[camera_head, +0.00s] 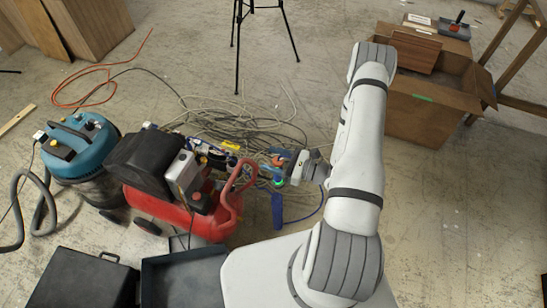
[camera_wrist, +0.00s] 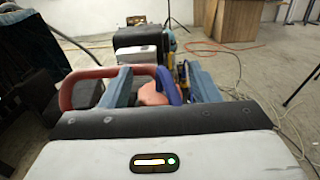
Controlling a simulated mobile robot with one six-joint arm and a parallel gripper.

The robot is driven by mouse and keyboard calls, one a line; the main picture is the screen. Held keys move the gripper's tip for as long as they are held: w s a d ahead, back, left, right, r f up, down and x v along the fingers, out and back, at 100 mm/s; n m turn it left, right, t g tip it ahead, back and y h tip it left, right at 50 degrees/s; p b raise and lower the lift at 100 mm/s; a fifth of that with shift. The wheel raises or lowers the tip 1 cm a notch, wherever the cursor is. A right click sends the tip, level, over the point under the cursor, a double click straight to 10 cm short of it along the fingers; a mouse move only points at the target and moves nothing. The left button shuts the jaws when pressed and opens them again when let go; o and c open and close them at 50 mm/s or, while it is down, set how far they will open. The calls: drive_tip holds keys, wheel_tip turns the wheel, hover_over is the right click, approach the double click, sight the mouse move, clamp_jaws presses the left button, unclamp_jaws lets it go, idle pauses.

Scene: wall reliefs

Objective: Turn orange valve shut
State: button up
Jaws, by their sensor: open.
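The orange valve (camera_wrist: 150,96) shows in the wrist view as a small orange-red part between the two blue fingers of my gripper (camera_wrist: 160,80). A blue curved piece sits against its right side. My gripper is open, with the fingers to the left and right of the valve. Whether either finger touches it I cannot tell. In the head view my gripper (camera_head: 275,164) is beside the right end of the red compressor (camera_head: 205,218), and a small orange patch shows by its fingers. The valve's handle angle is too small to read.
The compressor's red handle (camera_wrist: 72,90) is close left of my gripper. A blue vacuum (camera_head: 85,150) stands left of the compressor. Loose cables and hoses (camera_head: 235,122) lie behind. A cardboard box (camera_head: 430,100) is at the back right. Floor at the right is clear.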

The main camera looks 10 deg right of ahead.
drive_tip(key=shift+a, duration=0.1)
drive_tip(key=shift+c, duration=0.4)
drive_tip(key=c, duration=0.9)
drive_tip(key=shift+c, duration=0.2)
